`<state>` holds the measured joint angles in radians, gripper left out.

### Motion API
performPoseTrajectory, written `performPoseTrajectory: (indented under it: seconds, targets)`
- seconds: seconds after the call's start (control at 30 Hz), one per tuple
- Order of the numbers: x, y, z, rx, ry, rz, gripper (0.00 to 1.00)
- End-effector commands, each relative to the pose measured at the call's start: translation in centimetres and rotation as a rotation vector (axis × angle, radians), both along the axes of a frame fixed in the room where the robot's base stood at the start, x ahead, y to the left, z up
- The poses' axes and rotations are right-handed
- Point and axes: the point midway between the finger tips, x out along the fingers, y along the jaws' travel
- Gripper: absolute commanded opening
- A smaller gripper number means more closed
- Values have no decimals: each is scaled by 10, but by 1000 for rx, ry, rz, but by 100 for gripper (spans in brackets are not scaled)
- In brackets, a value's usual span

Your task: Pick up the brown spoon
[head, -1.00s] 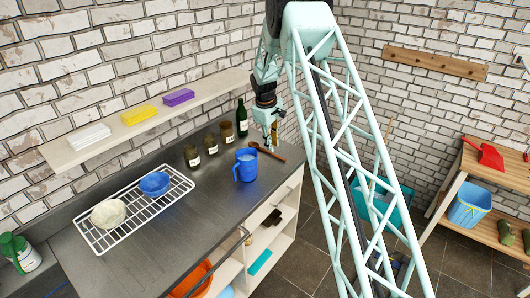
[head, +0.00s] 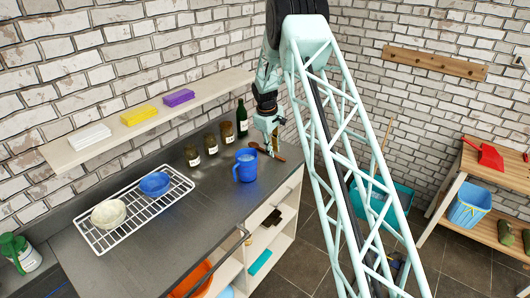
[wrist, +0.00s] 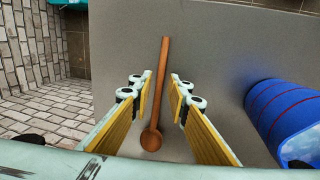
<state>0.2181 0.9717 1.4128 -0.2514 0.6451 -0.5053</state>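The brown spoon (wrist: 159,95) lies on the grey counter. In the wrist view its handle points away and its round bowl is near the bottom, between the two yellow-padded fingers of my gripper (wrist: 164,110). The fingers are spread, with a gap on each side of the spoon. In the head view, my gripper (head: 271,150) points down over the counter's far end, and part of the spoon (head: 280,157) shows beside it. I cannot tell how high the fingertips are above the counter.
A blue mug (head: 246,165) stands close by and also shows at right in the wrist view (wrist: 290,115). Several jars (head: 211,144) and a green bottle (head: 242,119) stand along the wall. A white rack (head: 137,222) holds two bowls. A shelf (head: 120,131) hangs above.

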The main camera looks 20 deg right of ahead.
Motion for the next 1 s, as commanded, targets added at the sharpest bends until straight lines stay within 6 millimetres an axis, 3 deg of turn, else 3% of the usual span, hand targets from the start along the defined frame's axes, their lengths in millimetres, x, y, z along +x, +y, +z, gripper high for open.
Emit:
performPoseTrajectory:
  seconds: [0.23, 0.8, 1.0]
  targets:
    - [1, -3, -15, 0, 0, 0, 16]
    - [1, -3, -17, 0, 0, 0, 16]
    - [1, -3, -16, 0, 0, 0, 1]
